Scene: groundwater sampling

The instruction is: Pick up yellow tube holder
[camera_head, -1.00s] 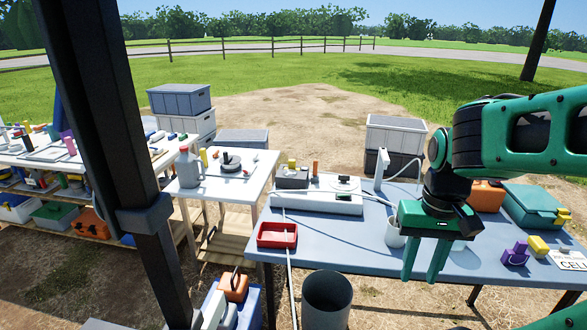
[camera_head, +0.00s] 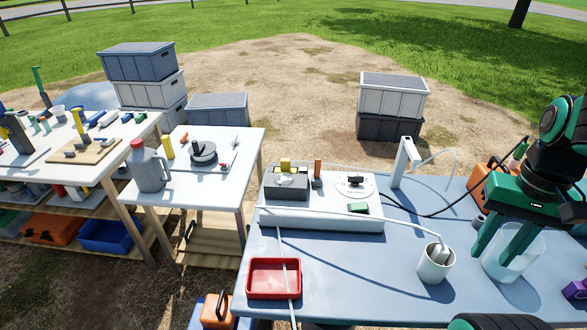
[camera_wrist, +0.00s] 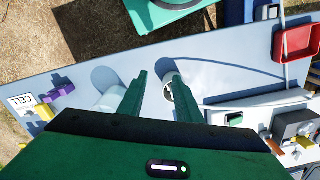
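My gripper (camera_head: 492,252) is open, its two green fingers pointing down over the right part of the blue-grey table, by a clear beaker (camera_head: 528,266). In the wrist view the gripper (camera_wrist: 157,80) shows an empty gap between its fingers. A small yellow piece (camera_wrist: 44,112), which looks like the yellow tube holder, stands at the left of the wrist view, beside a purple holder (camera_wrist: 60,88) and a card marked CELL (camera_wrist: 24,103). It is well apart from the fingers, and its shape is hard to make out. The head view does not show this yellow piece; the purple holder (camera_head: 575,289) shows at its right edge.
A white cup (camera_head: 435,263) with a probe stands left of the gripper. A red tray (camera_head: 273,281), a white instrument (camera_head: 330,215) with tubing and a grey box (camera_head: 286,184) lie further left. An orange case (camera_head: 490,186) stands behind. Other yellow pieces (camera_head: 168,147) stand on the left tables.

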